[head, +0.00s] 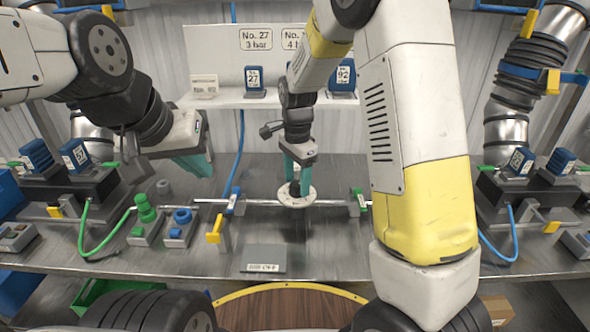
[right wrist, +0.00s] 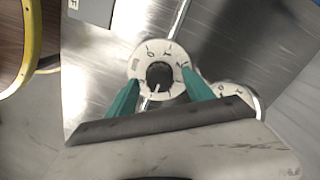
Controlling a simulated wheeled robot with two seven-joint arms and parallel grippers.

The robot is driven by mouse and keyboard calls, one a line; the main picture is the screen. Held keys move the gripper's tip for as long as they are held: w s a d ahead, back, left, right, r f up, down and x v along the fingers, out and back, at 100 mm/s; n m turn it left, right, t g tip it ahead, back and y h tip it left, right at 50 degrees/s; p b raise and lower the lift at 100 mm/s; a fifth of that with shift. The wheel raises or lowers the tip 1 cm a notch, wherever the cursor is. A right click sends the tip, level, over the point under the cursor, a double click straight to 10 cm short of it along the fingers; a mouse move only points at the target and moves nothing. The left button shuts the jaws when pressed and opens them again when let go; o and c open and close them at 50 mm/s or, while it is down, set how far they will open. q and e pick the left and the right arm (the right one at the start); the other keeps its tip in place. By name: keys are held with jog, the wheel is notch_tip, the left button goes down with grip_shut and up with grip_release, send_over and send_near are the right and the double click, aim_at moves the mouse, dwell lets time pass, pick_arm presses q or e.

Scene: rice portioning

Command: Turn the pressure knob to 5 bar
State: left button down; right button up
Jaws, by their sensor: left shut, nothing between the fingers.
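The pressure knob (head: 295,197) is a black knob on a white round dial, on the bench at centre. In the right wrist view the black knob (right wrist: 159,75) sits in the middle of the dial, with dark marks around it too small to read surely. My right gripper (head: 298,178) is over the knob, its teal fingers open on either side of it. In the right wrist view the gripper (right wrist: 161,77) shows gaps between fingers and knob; contact is not visible. My left gripper (head: 198,163) is shut and empty, above the bench to the left.
A metal pipe (head: 265,203) runs across the bench by the dial. A yellow-handled part (head: 215,236) and green and blue fittings (head: 180,222) stand left. A sign (head: 262,39) reading "No. 27 3 bar" is behind. A grey plate (head: 263,260) lies at the front.

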aim_at(297, 183)
notch_tip(297, 183, up, 7)
jog(key=shift+f, duration=0.1)
jog(key=shift+r, duration=0.5)
jog(key=shift+d+r, duration=0.1)
jog(key=s+d+r+n+t, duration=0.2)
jog(key=s+d+r+n, duration=0.1)
jog(key=s, duration=0.4)
jog(key=s+d+r+n+t+y, duration=0.1)
jog(key=s+d+r+n+t, duration=0.1)
jog(key=s+d+r+n, duration=0.2)
jog(key=s+d+r+n+t+y, duration=0.1)
jog(key=s+n, duration=0.4)
jog(key=s, duration=0.5)
notch_tip(297, 183, up, 3)
jog(key=d+t, duration=0.1)
jog(key=d, duration=0.1)
jog(key=shift+d+f+n, duration=0.15)
jog(key=shift+d+n, duration=0.15)
